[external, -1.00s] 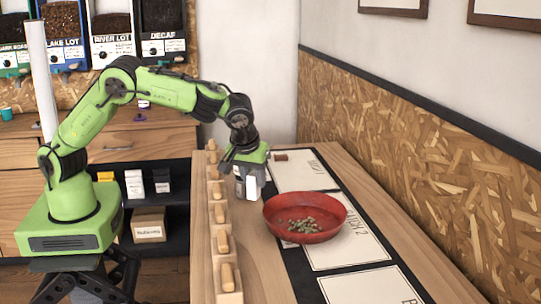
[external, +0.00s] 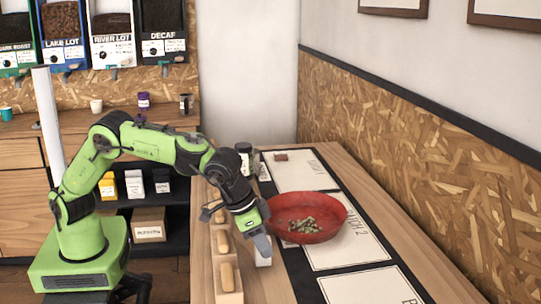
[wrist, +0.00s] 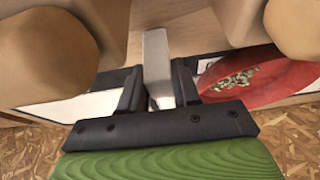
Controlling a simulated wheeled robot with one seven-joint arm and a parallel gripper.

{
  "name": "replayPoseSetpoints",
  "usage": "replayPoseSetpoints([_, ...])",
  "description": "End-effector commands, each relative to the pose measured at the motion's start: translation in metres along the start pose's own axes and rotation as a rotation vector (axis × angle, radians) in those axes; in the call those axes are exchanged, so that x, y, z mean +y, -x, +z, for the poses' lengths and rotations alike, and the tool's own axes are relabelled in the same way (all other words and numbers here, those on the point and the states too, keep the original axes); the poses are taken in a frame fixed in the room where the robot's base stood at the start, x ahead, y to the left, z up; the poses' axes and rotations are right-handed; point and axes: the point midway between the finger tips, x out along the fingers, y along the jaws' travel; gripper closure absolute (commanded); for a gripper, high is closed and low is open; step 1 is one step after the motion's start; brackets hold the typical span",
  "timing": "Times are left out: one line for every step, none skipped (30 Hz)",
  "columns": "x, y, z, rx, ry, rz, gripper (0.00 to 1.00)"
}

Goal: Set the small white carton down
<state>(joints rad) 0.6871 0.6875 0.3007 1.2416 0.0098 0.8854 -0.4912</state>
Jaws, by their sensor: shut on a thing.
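The small white carton (external: 264,257) is between the fingers of my gripper (external: 258,243) in the external view, low over the wooden table, left of the red bowl. The gripper hides most of it, and I cannot tell whether its base touches the table. In the wrist view the pale carton (wrist: 157,62) stands between the two dark fingers of my gripper (wrist: 157,92), which are shut on it. The red bowl (external: 330,230) holds small greenish beans and shows at the right in the wrist view (wrist: 286,84).
A wooden rack with rounded pegs (external: 227,277) runs along the table's left edge, close to my gripper. A dark-lidded jar (external: 244,158) stands at the far end. White labelled cards (external: 370,288) lie on a dark mat. The table's front part (external: 262,288) looks clear.

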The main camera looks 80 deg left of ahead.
Motion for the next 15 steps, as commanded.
replayPoseSetpoints([0.0, -0.0086, 0.0038, -0.001, -0.001, -0.001, 0.97])
replayPoseSetpoints([0.0, -0.0088, 0.0037, 0.0, 0.0, 0.0, 0.97])
replayPoseSetpoints([0.0001, -0.0077, 0.0031, 0.001, 0.0, 0.0, 0.97])
replayPoseSetpoints([0.0, -0.007, 0.0027, 0.001, 0.0, 0.0, 0.97])
replayPoseSetpoints([0.0, -0.0067, 0.0026, 0.001, 0.001, 0.0, 0.97])
replayPoseSetpoints([0.0, -0.0064, 0.0025, 0.001, 0.001, 0.0, 0.97])
replayPoseSetpoints([-0.0001, -0.0064, 0.0025, 0.001, 0.001, 0.0, 0.97])
replayPoseSetpoints([-0.0001, -0.0069, 0.0027, 0.001, 0.001, 0.0, 0.97])
replayPoseSetpoints([-0.0001, -0.0083, 0.0033, 0.001, 0.001, 0.0, 0.97])
replayPoseSetpoints([-0.0002, -0.0093, 0.0037, 0.0, 0.001, 0.0, 0.97])
replayPoseSetpoints([-0.0002, -0.0102, 0.0041, 0.0, 0.002, 0.0, 0.97])
replayPoseSetpoints([-0.0002, -0.0098, 0.0039, 0.0, 0.002, 0.0, 0.64])
replayPoseSetpoints([-0.0002, -0.0095, 0.0038, 0.0, 0.002, 0.0, 0.59])
replayPoseSetpoints([-0.0002, -0.0095, 0.0038, 0.0, 0.002, 0.0, 0.55])
replayPoseSetpoints([-0.0002, -0.0094, 0.0037, 0.001, 0.002, 0.0, 0.49])
